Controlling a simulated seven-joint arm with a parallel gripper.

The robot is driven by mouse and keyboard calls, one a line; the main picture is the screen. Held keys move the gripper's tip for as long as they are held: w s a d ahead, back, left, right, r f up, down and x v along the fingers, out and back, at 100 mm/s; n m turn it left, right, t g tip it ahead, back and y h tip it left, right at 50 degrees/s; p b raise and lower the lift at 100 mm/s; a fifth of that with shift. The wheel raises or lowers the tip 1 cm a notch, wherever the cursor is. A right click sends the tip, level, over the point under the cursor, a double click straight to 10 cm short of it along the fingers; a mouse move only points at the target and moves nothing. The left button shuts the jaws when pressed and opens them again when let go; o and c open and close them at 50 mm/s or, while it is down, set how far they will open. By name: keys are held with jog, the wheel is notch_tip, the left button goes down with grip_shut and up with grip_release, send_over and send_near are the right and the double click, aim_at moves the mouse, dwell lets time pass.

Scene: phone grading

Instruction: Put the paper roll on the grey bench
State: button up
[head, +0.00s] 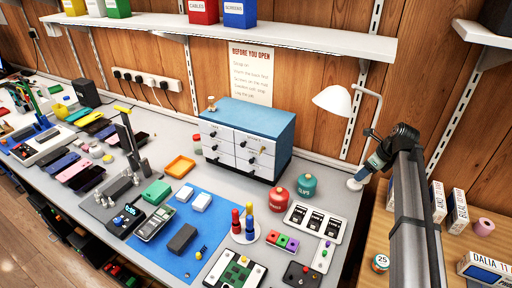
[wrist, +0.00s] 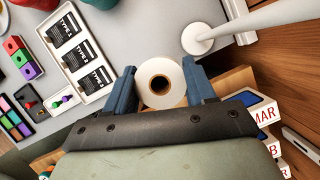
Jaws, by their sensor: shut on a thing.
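The paper roll (wrist: 149,72) is white with a dark round hole, seen end-on in the wrist view. My gripper (wrist: 161,84) is shut on it, with one blue finger on each side.
The white lamp base (head: 357,184) is close to my gripper. A white tray of cards (head: 307,220) and a teal canister (head: 307,186) stand to the left. A wooden surface (head: 405,262) on the right holds labelled boxes (head: 484,268) and a pink roll (head: 483,226).

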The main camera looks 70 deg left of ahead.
jog(key=s+a, duration=0.4)
jog(key=a, duration=0.5)
jog(key=s+a+f+n, duration=0.1)
jog(key=s+a, duration=0.4)
jog(key=a, duration=0.4)
jog(key=shift+f, duration=0.25)
jog(key=shift+a+f, duration=0.1)
jog(key=shift+f, duration=4.9)
jog(key=shift+f, duration=0.15)
jog(key=o, duration=1)
jog(key=shift+o, duration=0.2)
jog(key=v, duration=1.2)
jog(key=shift+w+r, duration=0.2)
jog(key=shift+w, duration=0.1)
jog(key=shift+a, duration=0.1)
